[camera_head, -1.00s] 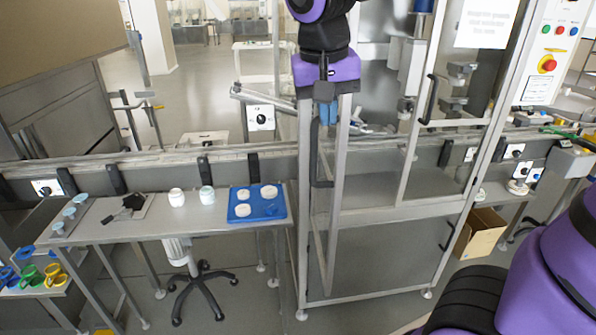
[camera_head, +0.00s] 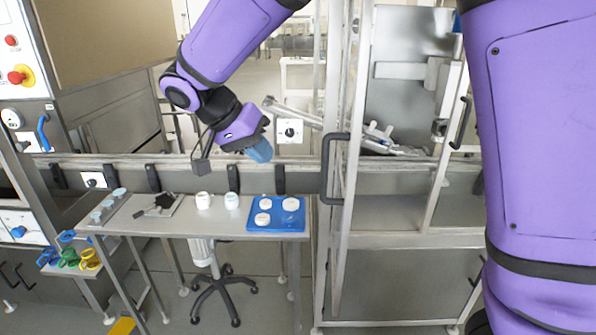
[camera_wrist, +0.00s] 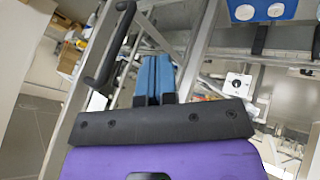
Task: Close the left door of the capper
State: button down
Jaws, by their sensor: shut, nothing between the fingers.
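The left door (camera_head: 357,100) of the capper is a tall glazed metal frame seen nearly edge-on, standing open and swung out towards me. Its black handle (camera_head: 326,170) is on the left side of the door in the head view. My gripper (camera_head: 259,150) has blue fingers pressed together and empty. It hangs left of the door and its handle, above the conveyor rail, apart from both. In the wrist view the shut fingers (camera_wrist: 154,80) point up the picture, with a black bar handle (camera_wrist: 105,48) to their left. The door's hinge side is hard to make out.
A side table (camera_head: 185,222) left of the capper holds white jars (camera_head: 203,201) and a blue tray (camera_head: 254,226) with white lids. A conveyor rail (camera_head: 220,168) runs behind it. A second black handle (camera_head: 461,122) shows at right. My arm covers the right edge.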

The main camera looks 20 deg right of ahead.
jog(key=s+d+f, duration=0.1)
jog(key=d+f, duration=0.6)
jog(key=d, duration=0.2)
jog(key=shift+s+f, duration=0.3)
jog(key=shift+f, duration=0.05)
jog(key=shift+d, duration=0.1)
